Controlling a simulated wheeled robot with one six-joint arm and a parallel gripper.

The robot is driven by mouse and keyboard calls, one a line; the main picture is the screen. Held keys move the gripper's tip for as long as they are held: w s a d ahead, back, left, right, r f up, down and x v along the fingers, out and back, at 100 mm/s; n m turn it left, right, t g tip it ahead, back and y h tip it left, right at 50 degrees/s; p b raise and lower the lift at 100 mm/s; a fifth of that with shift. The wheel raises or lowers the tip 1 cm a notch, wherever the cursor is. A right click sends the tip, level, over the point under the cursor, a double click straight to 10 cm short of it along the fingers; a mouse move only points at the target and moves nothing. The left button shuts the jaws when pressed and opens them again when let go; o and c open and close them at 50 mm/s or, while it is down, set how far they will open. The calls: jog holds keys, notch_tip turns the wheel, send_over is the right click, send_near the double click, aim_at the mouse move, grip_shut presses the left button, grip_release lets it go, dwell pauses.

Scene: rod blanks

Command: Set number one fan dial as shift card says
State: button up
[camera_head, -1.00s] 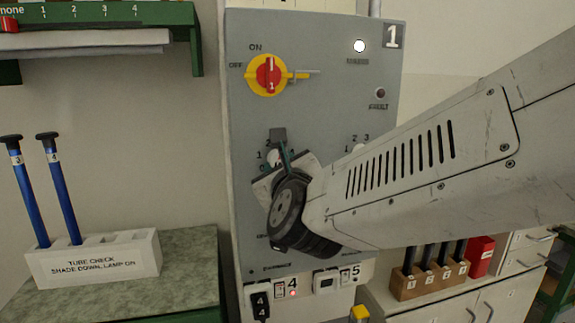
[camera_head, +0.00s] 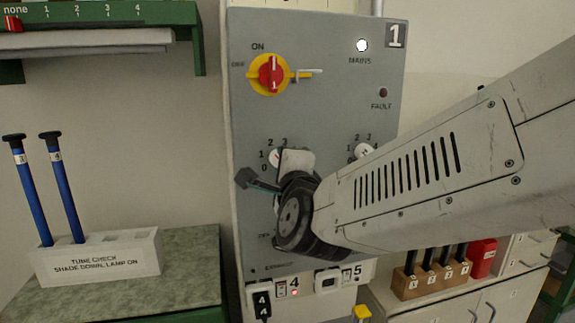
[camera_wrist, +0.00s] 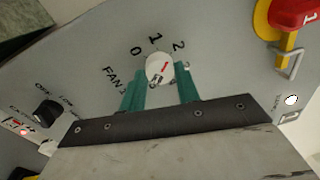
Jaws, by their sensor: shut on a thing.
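The number one fan dial (camera_wrist: 158,60) is a white round knob with a red pointer mark, on a grey panel (camera_head: 325,85) bearing a large 1. In the wrist view the numbers 0 to 3 surround it and the mark points roughly toward 2. My gripper (camera_wrist: 160,76) has its green fingers on either side of the dial, shut on it. In the head view the dial (camera_head: 275,157) shows only in part beside my gripper. I cannot see a shift card I can identify.
A red and yellow switch (camera_head: 268,74) sits above the dial, near a lit white mains lamp (camera_head: 362,45). A second white dial (camera_head: 363,151) is partly behind my arm. A black knob (camera_wrist: 47,113) is lower on the panel. A tube rack (camera_head: 95,258) stands left.

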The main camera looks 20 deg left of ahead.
jog(key=n, duration=0.6)
jog(key=shift+n+y, duration=0.3)
jog(key=shift+n, duration=0.1)
dwell(0.3)
jog(key=o, duration=1)
jog(key=v, duration=0.8)
jog(key=shift+w+d+r, duration=0.1)
